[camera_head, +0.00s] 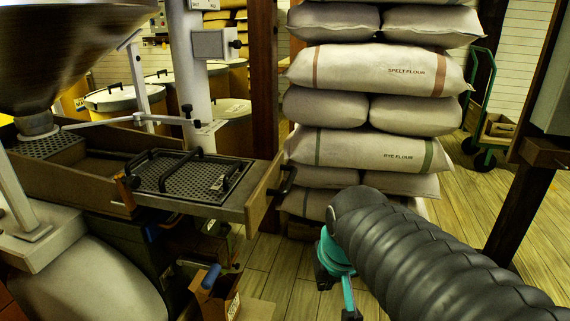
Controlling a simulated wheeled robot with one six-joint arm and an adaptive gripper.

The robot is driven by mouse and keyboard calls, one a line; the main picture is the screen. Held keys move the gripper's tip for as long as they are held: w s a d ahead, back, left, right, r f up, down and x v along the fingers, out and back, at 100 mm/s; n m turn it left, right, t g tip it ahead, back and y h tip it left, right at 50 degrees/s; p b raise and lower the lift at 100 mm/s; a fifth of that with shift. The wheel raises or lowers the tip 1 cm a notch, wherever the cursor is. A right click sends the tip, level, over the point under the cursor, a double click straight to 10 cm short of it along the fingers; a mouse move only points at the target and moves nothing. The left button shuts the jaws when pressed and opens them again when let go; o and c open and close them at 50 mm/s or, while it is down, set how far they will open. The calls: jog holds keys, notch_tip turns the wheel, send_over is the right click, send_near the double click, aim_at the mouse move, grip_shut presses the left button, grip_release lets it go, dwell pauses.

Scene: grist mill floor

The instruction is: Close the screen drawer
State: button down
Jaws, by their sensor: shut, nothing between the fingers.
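The screen drawer (232,211) is pulled out of the wooden mill housing (70,180) and sticks out to the right. A dark perforated screen (180,178) with a black frame and black handles lies in it. The drawer's wooden front panel (262,193) faces right and carries a black pull handle (288,179).
Stacked flour sacks (375,70) stand behind and right of the drawer. A wooden post (263,80) rises behind it. An open cardboard box (215,296) sits on the floor below. A teal object with black parts (336,257) shows beside the sleeve. Plank floor (275,268) shows between.

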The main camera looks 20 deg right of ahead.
jog(key=w+d+r+m+t+y+b, duration=0.15)
jog(key=w+d+r, duration=0.3)
jog(key=w, duration=0.65)
jog(key=w+d+r+m+g+p, duration=0.15)
jog(key=w+d+r, duration=0.3)
jog(key=w, duration=0.65)
jog(key=w+r+t+y+b, duration=0.1)
jog(key=w+r+t+y, duration=0.15)
jog(key=w+r, duration=0.35)
jog(key=b, duration=0.1)
send_near(282, 164)
jog(key=shift+h, duration=0.4)
jog(key=x, duration=0.5)
jog(key=shift+s+d+f, duration=0.15)
jog(key=shift+d+f, duration=0.05)
jog(key=shift+d, duration=0.1)
jog(key=shift+w+a, duration=0.4)
jog(key=shift+a, duration=0.25)
